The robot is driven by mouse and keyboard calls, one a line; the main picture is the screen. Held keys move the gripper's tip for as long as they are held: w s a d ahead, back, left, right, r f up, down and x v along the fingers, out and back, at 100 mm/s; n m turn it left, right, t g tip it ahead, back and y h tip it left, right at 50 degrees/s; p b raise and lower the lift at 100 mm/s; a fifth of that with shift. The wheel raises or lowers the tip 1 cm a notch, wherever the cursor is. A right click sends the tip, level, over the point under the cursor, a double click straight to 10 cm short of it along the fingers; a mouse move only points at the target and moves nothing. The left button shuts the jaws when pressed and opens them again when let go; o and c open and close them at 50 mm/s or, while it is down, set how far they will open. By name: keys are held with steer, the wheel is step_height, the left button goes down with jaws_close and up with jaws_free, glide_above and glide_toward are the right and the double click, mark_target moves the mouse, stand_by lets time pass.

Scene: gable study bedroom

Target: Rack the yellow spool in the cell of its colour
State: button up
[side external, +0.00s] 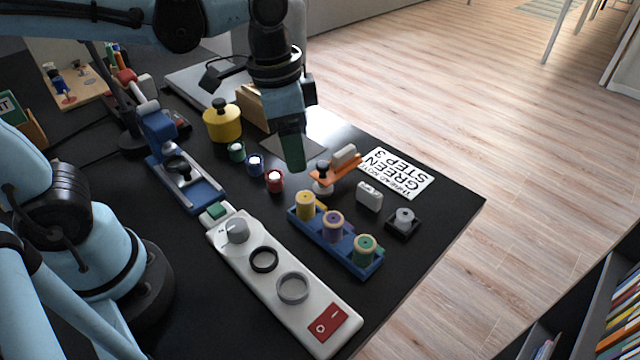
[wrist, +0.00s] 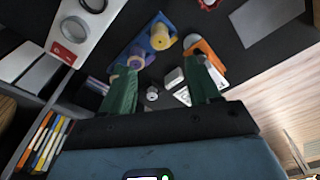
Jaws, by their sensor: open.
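A blue rack (side external: 347,262) stands on the black table, with three spools upright in a row on it. The yellow spool (side external: 305,205) is at its left end, the purple spool (side external: 333,226) in the middle and the green spool (side external: 365,248) at the right end. My gripper (side external: 295,166) is above the table, behind and higher than the rack, pointing down. In the wrist view its green fingers (wrist: 168,65) are spread with nothing between them. The yellow spool (wrist: 160,38) shows beyond the fingers on the rack (wrist: 124,52). Cell colours under the spools are hidden.
A white panel (side external: 270,285) with rings and a red switch lies left of the rack. An orange stand (side external: 340,172), a grey block (side external: 369,196) and a small black holder (side external: 403,223) lie right of it. Small coloured jars (side external: 256,165) and a yellow pot (side external: 223,125) stand behind.

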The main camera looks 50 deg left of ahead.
steer(key=s+a+n+t, duration=0.1)
steer(key=a+n+t, duration=0.5)
steer(key=a, duration=0.1)
steer(key=shift+a+f+n+y, duration=0.15)
steer(key=shift+f+n+y, duration=0.25)
steer(key=shift+f, duration=0.05)
